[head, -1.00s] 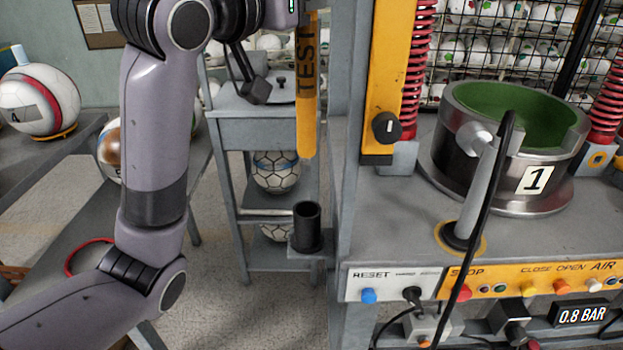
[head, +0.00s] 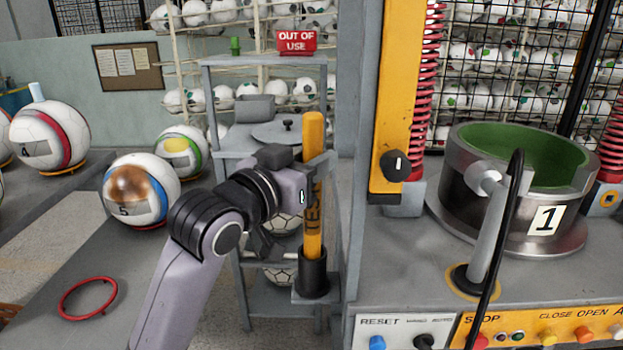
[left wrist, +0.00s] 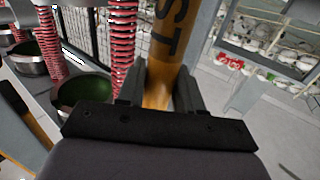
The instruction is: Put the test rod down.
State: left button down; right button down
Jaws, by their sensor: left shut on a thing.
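The test rod (head: 313,150) is a yellow-orange rod with black "TEST" lettering. In the head view it stands upright, its lower end inside the black cup holder (head: 313,272) on the side of the press. My left gripper (head: 308,190) is shut on the rod around its middle; the fingers are partly hidden in the head view. In the left wrist view the rod (left wrist: 160,85) runs between the two dark fingers. Whether the rod touches the bottom of the holder is hidden. My right gripper is not in view.
The press frame (head: 356,130) stands close to the right of the rod, with the green-lined mould (head: 470,205) beyond. A grey shelf rack (head: 225,100) stands behind. Balls (head: 140,190) and a red ring (head: 88,298) are on the bench at left.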

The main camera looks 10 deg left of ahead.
pick_arm(q)
notch_tip(320, 180, down, 3)
jog(key=shift+r, duration=0.1)
jog(key=c, duration=0.7)
grip_release()
jog(key=shift+f, duration=0.2)
jog(key=shift+c, duration=0.2)
jog(key=p+v, duration=0.2)
jog(key=v, duration=1)
jog(key=shift+r, duration=0.15)
